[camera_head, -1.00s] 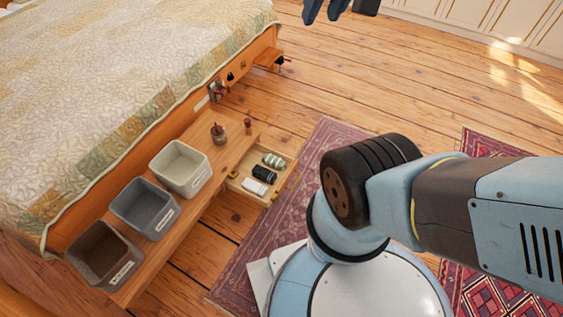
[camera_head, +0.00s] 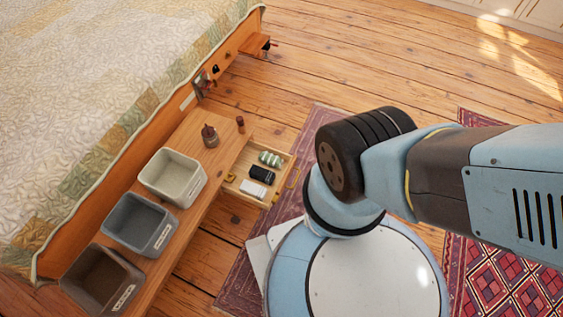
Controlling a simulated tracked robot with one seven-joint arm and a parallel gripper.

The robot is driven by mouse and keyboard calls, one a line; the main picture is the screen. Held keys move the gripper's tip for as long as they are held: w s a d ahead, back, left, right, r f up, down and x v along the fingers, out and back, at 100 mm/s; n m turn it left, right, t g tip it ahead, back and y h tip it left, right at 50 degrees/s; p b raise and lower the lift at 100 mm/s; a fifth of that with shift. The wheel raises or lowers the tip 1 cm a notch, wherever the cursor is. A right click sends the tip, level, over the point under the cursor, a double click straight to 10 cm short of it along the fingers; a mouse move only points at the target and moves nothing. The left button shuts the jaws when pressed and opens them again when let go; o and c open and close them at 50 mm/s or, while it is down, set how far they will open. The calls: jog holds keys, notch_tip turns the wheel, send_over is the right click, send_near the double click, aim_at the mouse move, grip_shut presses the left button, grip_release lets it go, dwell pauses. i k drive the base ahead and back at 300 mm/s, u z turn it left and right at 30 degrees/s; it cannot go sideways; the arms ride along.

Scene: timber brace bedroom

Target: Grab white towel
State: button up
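A small white folded item (camera_head: 253,189), which looks like the white towel, lies in the front part of an open wooden drawer (camera_head: 236,192). A black item (camera_head: 262,174) lies just behind it, and a green-and-white rolled item (camera_head: 270,159) lies behind that. The white item is uncovered in the body camera view. My gripper is outside the frame, so its state and its distance from the towel do not show.
The drawer sticks out from a low wooden bench (camera_head: 200,214) beside a quilted bed (camera_head: 90,80). A cream bin (camera_head: 173,178), a grey bin (camera_head: 139,224), a brown bin (camera_head: 101,280) and a small brown bottle (camera_head: 210,136) stand on it. Bare floor (camera_head: 350,60) lies beyond.

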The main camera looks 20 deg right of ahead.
aim_at(258, 192)
jog(key=u, duration=0.85)
jog(key=k, duration=1.15)
jog(key=u, duration=0.75)
jog(key=i, duration=0.6)
jog(key=z, duration=0.1)
